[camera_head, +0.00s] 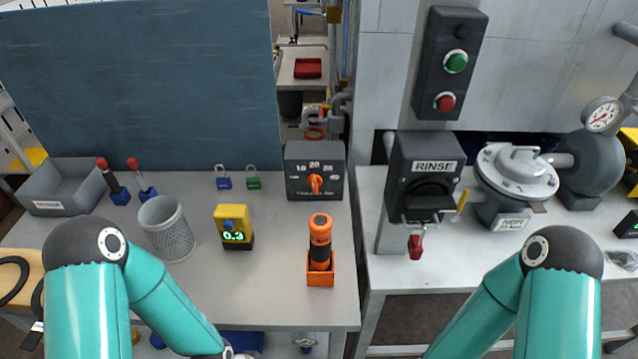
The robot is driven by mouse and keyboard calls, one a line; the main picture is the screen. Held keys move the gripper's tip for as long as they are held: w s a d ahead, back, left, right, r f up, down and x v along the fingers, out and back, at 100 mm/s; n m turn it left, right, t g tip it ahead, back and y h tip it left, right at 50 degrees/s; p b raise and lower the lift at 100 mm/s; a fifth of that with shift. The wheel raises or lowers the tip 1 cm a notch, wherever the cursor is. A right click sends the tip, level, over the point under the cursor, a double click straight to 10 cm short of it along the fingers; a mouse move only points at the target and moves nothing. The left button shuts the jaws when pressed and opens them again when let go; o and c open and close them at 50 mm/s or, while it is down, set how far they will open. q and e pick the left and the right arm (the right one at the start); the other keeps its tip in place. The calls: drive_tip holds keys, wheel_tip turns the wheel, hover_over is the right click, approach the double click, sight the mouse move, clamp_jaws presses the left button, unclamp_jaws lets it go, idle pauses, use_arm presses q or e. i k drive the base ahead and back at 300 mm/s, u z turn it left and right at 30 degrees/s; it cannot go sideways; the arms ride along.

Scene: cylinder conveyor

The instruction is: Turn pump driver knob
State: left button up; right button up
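A dark grey box (298,160) stands at the back right of the left bench, with an orange knob (315,184) on its front. Numbers are printed above the knob and a small label below it; I cannot read that label well enough to tell whether this is the pump driver. A second dark box (425,150), labelled RINSE, has a black dial partly covered by a ledge. My teal left and right arms reach in from the bottom corners, and both run off the bottom edge.
An orange flashlight-like tool (320,240) stands in an orange holder in front of the knob box. A yellow meter (234,226), a mesh cup (166,228) and two small padlocks (223,178) are to its left.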

sight(314, 181)
drive_tip(key=u, duration=1.15)
drive_tip(key=i, duration=0.15)
drive_tip(key=z, duration=2.8)
drive_tip(key=k, duration=2.25)
drive_tip(key=u, duration=0.5)
drive_tip(key=i, duration=1)
drive_tip(key=u, duration=0.05)
